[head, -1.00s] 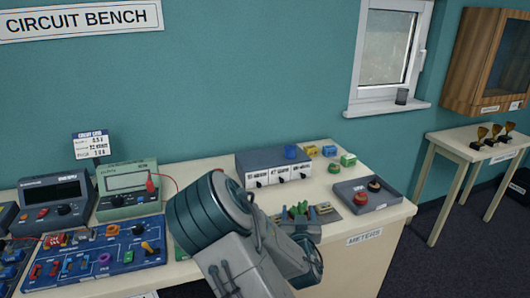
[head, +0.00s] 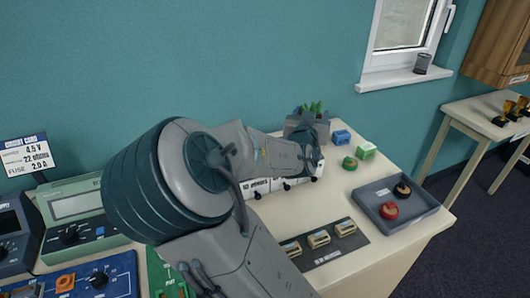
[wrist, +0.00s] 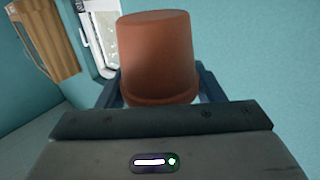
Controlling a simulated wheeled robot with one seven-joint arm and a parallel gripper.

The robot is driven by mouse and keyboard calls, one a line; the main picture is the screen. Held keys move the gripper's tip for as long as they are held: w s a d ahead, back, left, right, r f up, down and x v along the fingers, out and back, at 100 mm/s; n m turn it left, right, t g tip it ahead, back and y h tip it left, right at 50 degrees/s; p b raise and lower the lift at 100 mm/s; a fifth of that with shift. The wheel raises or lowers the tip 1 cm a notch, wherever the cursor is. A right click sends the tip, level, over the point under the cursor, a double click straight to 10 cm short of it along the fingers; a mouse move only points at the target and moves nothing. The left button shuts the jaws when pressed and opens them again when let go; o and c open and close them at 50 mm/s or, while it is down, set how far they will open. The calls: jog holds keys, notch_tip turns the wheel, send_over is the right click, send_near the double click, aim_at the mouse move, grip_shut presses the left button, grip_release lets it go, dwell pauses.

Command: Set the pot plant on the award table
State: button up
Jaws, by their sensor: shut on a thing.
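The pot plant (head: 313,108) shows its green leaves just past my forearm in the head view; its pot is mostly hidden there. In the wrist view its terracotta pot (wrist: 157,55) sits between my two fingers. My gripper (wrist: 160,92) is shut on the pot. In the head view my gripper (head: 304,128) is partly hidden by my arm, over the back of the bench. The award table (head: 458,108) is a pale table at the right, apart from the plant, with trophies (head: 511,110) on it.
The circuit bench (head: 345,200) lies below my arm, with a grey tray (head: 425,213), small blocks (head: 342,137) and meters on it. A window sill (head: 390,80) with a dark cup (head: 422,64) and a wall cabinet (head: 500,40) are beyond. A floor gap separates bench and award table.

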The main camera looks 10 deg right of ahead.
jog(key=shift+s, duration=0.1)
jog(key=shift+w+a+f+p, duration=0.35)
jog(key=shift+w+a+f, duration=0.35)
jog(key=shift+a+f, duration=1.1)
jog(key=shift+w+a+f+p, duration=0.3)
jog(key=shift+w+a+f, duration=0.4)
jog(key=shift+a+f, duration=1.05)
jog(key=shift+w+a+f+p, duration=0.35)
jog(key=shift+w+a+f, duration=0.35)
jog(key=shift+a+f, duration=1.1)
jog(key=shift+a, duration=0.1)
jog(key=shift+f+b, duration=0.2)
jog(key=shift+b, duration=0.1)
jog(key=o, duration=1.2)
jog(key=shift+c, duration=0.2)
jog(key=shift+r+p, duration=0.2)
jog(key=shift+p, duration=0.3)
